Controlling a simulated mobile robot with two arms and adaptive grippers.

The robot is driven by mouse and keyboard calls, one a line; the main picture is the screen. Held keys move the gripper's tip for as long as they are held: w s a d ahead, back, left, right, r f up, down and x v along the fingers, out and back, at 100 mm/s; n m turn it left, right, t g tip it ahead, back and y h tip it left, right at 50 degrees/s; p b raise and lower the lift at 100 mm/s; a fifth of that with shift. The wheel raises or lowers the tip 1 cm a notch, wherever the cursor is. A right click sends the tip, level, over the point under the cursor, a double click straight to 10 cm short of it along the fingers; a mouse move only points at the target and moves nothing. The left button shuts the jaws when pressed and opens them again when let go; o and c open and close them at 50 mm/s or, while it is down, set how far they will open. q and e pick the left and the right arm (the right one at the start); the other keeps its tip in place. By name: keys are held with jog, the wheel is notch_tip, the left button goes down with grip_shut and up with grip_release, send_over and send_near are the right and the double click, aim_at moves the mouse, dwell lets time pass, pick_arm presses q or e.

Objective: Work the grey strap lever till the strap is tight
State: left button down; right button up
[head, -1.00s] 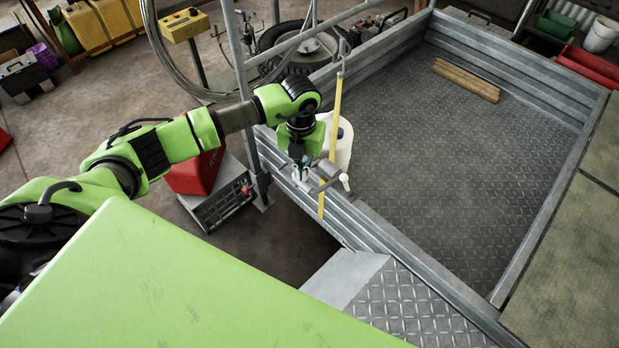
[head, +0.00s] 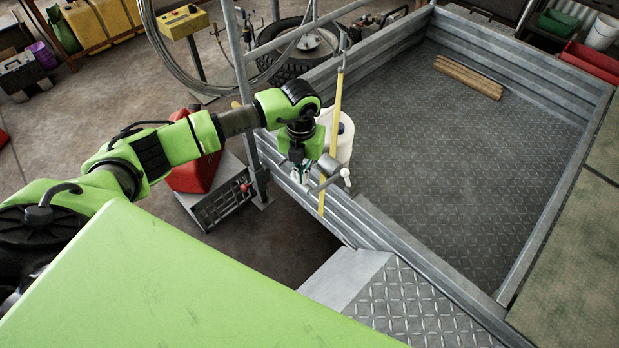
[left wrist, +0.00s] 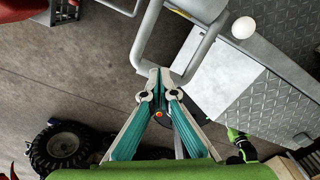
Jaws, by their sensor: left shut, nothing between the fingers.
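The grey strap lever (head: 328,184) is at the near trailer side wall, by the yellow strap (head: 337,105), with a white knob (head: 346,174) at its right. The strap runs from a hook on the upper rail down over the wall. My left gripper (head: 301,172) points down just left of the lever. In the left wrist view its closed fingertips (left wrist: 159,76) are at the bottom bar of a grey U-shaped loop (left wrist: 185,76), with nothing between them. I cannot tell whether they touch the bar. The white knob also shows there (left wrist: 243,27).
A white container (head: 345,140) stands inside the wall behind the strap. A grey upright post (head: 247,110) is left of my gripper. A red case (head: 195,172) sits on a grey box below my arm. The trailer bed (head: 440,170) is mostly clear, with wooden planks (head: 468,77) at the back.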

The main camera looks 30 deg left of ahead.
aim_at(303, 186)
pick_arm(q)
jog(key=shift+f+b, duration=1.85)
jog(key=shift+f, duration=0.75)
notch_tip(303, 186, up, 9)
jog(key=p, duration=0.6)
jog(key=shift+p, duration=0.35)
jog(key=shift+f, duration=0.1)
jog(key=shift+f+b, duration=3.6)
jog(key=shift+f, duration=0.75)
jog(key=shift+r+p, duration=1.65)
jog(key=shift+r, duration=0.45)
jog(key=shift+r+p, duration=1.55)
jog(key=shift+r, duration=0.8)
jog(key=shift+w+r, duration=0.1)
jog(key=shift+r+p, duration=2)
jog(key=shift+r, duration=0.9)
